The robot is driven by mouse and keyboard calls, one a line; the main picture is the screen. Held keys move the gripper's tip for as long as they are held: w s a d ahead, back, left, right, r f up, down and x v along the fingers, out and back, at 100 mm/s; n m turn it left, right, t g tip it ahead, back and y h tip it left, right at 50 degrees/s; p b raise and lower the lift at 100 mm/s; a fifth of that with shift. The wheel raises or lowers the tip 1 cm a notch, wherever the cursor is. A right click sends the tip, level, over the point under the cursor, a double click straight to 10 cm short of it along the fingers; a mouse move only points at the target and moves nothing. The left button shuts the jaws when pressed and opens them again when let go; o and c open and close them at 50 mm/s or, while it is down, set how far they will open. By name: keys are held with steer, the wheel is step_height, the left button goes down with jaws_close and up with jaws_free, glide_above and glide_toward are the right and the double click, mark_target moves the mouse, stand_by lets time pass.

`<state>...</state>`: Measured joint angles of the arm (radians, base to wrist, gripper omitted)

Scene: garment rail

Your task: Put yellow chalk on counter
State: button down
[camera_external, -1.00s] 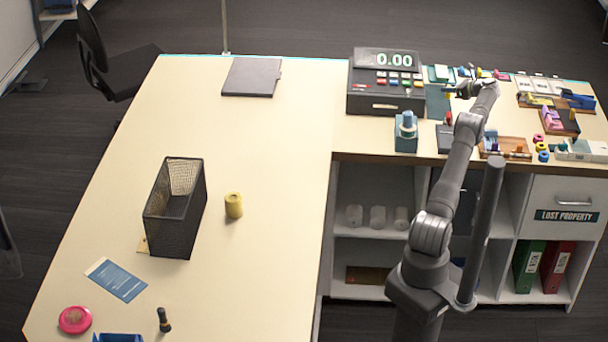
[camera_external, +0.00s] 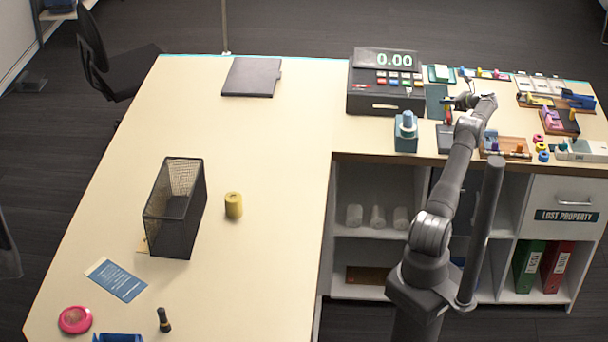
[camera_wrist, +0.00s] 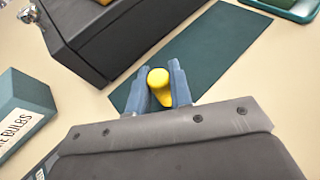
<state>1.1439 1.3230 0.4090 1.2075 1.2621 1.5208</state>
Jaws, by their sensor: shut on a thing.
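The yellow chalk (camera_wrist: 158,84) is between the two blue fingers of my gripper (camera_wrist: 158,88) in the wrist view. The gripper is shut on it, and its rounded end shows. Behind the chalk in that view lies a dark green mat (camera_wrist: 215,48) on the counter (camera_wrist: 178,18). In the external view my gripper (camera_external: 455,103) is over the back right part of the counter (camera_external: 280,125), just right of the cash register (camera_external: 385,95). The chalk cannot be made out there. Whether it touches the mat is unclear.
A teal box with a blue top (camera_external: 406,132) stands in front of the register. Several small items on trays crowd the right side. A black mesh basket (camera_external: 174,215) and a yellow cylinder (camera_external: 233,205) stand on the left counter.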

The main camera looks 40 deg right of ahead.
steer(key=shift+f, duration=0.45)
steer(key=c, duration=1.2)
jaws_free()
steer(key=v, duration=1.7)
steer(key=shift+s, duration=0.25)
steer(key=shift+d, duration=0.1)
steer(key=x, duration=1.7)
steer(key=shift+w, duration=0.25)
steer(key=shift+r, duration=0.15)
